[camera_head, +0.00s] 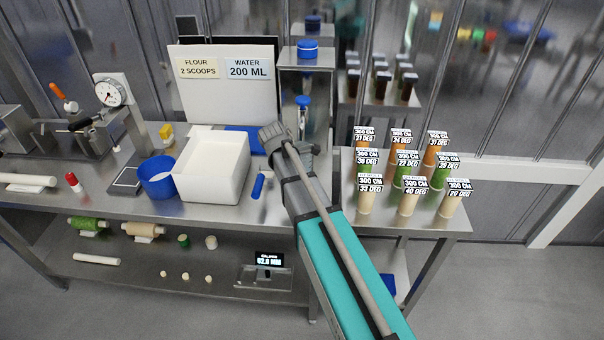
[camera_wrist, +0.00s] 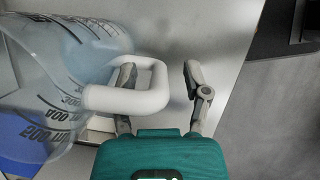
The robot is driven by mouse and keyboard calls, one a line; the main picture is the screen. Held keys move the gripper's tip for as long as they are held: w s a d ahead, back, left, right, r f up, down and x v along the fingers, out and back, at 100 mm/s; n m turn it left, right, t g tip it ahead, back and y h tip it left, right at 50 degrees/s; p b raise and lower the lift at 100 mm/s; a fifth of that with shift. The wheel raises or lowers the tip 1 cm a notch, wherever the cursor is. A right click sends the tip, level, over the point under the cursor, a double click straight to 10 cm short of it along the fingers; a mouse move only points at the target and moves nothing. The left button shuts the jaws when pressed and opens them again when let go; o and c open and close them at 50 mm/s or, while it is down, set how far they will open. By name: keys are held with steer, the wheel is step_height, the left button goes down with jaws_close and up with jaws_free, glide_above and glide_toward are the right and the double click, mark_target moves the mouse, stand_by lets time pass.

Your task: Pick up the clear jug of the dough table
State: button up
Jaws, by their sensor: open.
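The clear jug (camera_wrist: 70,75) fills the left of the wrist view. It has dark volume markings and a white loop handle (camera_wrist: 155,96) pointing toward my gripper (camera_wrist: 159,68). My gripper is open. Its left finger shows within the handle's loop and its right finger is outside, so the handle's outer bar appears between them; I see no grip on it. In the head view my gripper (camera_head: 273,136) is over the back of the dough table (camera_head: 225,211), and I cannot make out the jug there behind my arm.
A white bin (camera_head: 212,180) and a blue bowl (camera_head: 157,177) stand left of my arm. A blue-handled tool (camera_head: 260,184) lies nearby. Flour and water signs (camera_head: 222,69) stand behind. Several labelled cylinders (camera_head: 408,203) fill the right table. Floor is clear at the right.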

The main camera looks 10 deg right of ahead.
steer(key=shift+c, duration=0.3)
jaws_close()
stand_by(0.4)
